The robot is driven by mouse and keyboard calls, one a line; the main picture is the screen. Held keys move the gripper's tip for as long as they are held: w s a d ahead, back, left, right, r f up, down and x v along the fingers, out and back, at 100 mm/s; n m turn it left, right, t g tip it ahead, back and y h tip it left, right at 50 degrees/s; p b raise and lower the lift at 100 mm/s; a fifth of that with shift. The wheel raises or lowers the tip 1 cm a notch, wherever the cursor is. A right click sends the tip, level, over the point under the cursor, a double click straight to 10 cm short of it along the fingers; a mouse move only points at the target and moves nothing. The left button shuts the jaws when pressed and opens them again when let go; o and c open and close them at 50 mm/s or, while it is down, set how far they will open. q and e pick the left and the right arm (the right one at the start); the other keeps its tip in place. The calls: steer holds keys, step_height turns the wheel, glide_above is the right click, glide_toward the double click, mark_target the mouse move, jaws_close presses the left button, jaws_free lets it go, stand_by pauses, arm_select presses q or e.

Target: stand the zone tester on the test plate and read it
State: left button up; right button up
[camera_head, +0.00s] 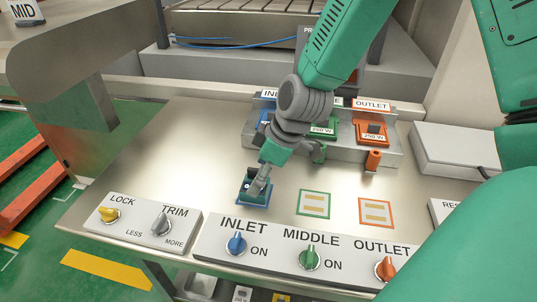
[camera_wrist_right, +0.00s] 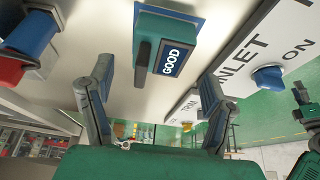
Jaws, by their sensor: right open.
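The zone tester (camera_wrist_right: 190,32) is a green box with a dark handle bar and a lit display (camera_wrist_right: 171,60) that reads GOOD. It stands on the blue-edged test plate (camera_wrist_right: 206,17). In the head view the tester (camera_head: 248,187) is partly covered by my gripper, on the blue plate (camera_head: 258,204) behind the INLET switch. My right gripper (camera_head: 263,178) points down at the tester. In the right wrist view its fingers (camera_wrist_right: 155,75) are spread wide, with visible gaps to the tester between and beyond them.
Green (camera_head: 314,203) and orange (camera_head: 376,212) bordered plates lie bare to the right. A switch panel (camera_head: 290,262) runs along the front, beside a LOCK and TRIM box (camera_head: 140,224). Behind stands a rack (camera_head: 346,150) with coloured units. The bench left of the tester is clear.

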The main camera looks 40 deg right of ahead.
steer(key=v, duration=0.7)
steer(key=shift+r, duration=0.3)
steer(key=shift+s+d, duration=0.1)
steer(key=shift+s, duration=0.05)
